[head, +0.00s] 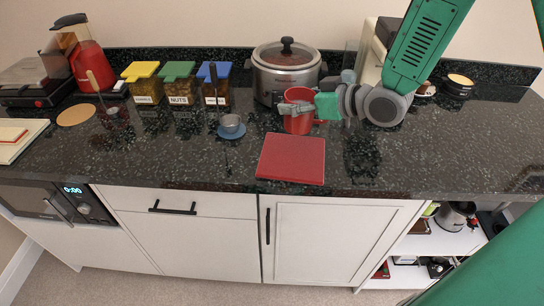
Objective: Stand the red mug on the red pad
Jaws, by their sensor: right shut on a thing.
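The red mug (297,123) is upright just behind the red pad, in front of the slow cooker. The red pad (291,159) lies flat and bare near the counter's front edge. My right gripper (297,107) reaches in from the right and is shut on the mug at its upper part. I cannot tell whether the mug's base touches the counter. My left gripper is not in view.
A slow cooker (286,73) stands close behind the mug. Several lidded jars (180,90) line the back left. The dark counter (400,165) is clear right of the pad.

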